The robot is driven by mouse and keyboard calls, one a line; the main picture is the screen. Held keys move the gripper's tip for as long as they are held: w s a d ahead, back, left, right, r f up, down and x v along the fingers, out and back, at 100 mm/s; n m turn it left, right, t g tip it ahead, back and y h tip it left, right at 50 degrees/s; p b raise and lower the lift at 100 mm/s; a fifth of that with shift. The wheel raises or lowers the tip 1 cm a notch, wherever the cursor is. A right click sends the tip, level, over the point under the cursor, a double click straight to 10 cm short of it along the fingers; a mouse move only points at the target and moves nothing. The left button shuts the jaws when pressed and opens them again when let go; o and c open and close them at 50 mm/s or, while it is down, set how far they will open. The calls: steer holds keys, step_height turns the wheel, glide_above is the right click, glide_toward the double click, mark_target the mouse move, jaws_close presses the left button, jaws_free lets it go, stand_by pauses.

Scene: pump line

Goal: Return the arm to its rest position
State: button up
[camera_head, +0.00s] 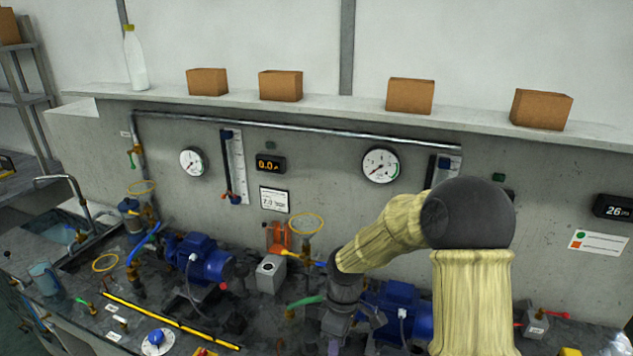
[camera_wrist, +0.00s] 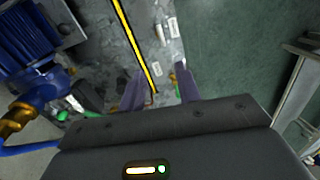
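My arm (camera_head: 471,290) stands at the right of the head view. It rises from the bottom edge to a dark elbow, then slopes down left to a dark wrist above the bench. It hides part of the right blue pump (camera_head: 395,303). My gripper points downward. In the wrist view its two purple fingers stand apart with nothing visible between them, so my gripper (camera_wrist: 160,86) is open and empty. Beyond the fingers are the bench top and a yellow strip (camera_wrist: 137,48). In the head view the fingertips are not clear.
The left blue pump (camera_head: 200,259), a grey box (camera_head: 270,274) and a yellow valve wheel (camera_head: 306,224) stand left of my wrist. A shelf (camera_head: 350,108) with several brown boxes runs behind. Dark green floor (camera_wrist: 225,50) shows beyond the bench edge in the wrist view.

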steer(key=s+d+r+m+t, duration=0.4)
steer(key=s+d+r+m, duration=0.4)
steer(key=m, duration=0.5)
steer(key=shift+s+d+h, duration=0.4)
steer(key=shift+s+d, duration=0.55)
steer(key=shift+s, duration=0.3)
steer(key=shift+o, duration=0.4)
